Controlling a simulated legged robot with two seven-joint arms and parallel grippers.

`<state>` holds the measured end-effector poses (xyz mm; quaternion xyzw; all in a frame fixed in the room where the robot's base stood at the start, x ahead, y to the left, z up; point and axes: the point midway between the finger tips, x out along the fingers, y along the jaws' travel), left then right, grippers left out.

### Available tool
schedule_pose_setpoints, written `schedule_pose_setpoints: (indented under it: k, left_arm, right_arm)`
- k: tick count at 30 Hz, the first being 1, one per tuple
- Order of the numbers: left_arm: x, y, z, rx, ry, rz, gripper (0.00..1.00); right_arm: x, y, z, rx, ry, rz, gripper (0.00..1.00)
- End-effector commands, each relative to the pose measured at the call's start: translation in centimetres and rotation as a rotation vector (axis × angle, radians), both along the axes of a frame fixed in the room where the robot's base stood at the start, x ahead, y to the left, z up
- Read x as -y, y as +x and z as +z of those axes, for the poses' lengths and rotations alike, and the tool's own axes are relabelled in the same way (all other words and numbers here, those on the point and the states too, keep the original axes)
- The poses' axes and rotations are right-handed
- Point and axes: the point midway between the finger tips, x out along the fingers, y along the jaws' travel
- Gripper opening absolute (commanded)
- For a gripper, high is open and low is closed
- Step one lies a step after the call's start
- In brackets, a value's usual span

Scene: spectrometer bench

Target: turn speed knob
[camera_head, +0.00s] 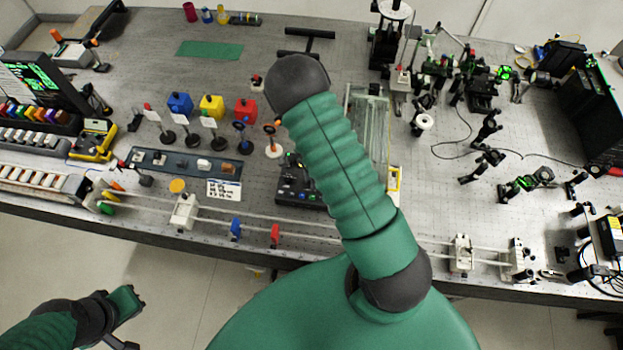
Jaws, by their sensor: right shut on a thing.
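A black control box (297,184) with small knobs stands on the bench near the middle, partly covered by my right arm. I cannot tell which knob is the speed knob. My green right arm rises from the bottom centre and bends at a dark joint over the bench. My right gripper is hidden from view behind that arm, so its jaws and what they hold do not show. My left gripper (128,316) hangs low at the bottom left, off the front edge of the bench. It touches nothing there, and its jaws do not show clearly.
A long rail (325,227) with small mounts runs along the front edge. Blue (180,104), yellow (212,106) and red (246,110) blocks stand left of my arm. Optics mounts crowd the right side. A green mat (210,50) lies at the back, with clear bench around it.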

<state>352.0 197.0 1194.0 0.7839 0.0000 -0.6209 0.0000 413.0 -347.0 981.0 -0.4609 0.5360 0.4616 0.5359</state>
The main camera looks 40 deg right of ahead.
Motion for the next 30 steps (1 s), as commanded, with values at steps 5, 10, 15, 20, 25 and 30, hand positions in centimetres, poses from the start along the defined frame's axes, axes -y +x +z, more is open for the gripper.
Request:
schedule_pose_setpoints:
  k: [5,10,15,20,25,30]
  left_arm:
    - [0.0,0.0,0.0,0.0,0.0,0.0,0.0]
    - [0.0,0.0,0.0,0.0,0.0,0.0,0.0]
    - [0.0,0.0,-0.2,0.0,0.0,0.0,0.0]
    - [0.0,0.0,-0.6,0.0,0.0,0.0,0.0]
    - [0.0,0.0,-1.0,0.0,0.0,0.0,0.0]
    - [0.0,0.0,-1.2,0.0,0.0,0.0,0.0]
  right_arm:
    - [0.1,0.2,0.1,0.004,-0.004,0.001,0.28]
    - [0.1,0.1,0.0,0.003,-0.002,0.001,0.28]
    - [0.0,0.1,1.0,0.005,-0.002,0.002,0.28]
    - [0.0,0.3,4.6,0.009,-0.003,0.005,0.28]
    - [0.0,0.3,9.8,0.009,-0.002,0.004,0.28]
    - [0.1,0.3,14.1,0.007,-0.003,0.002,0.28]
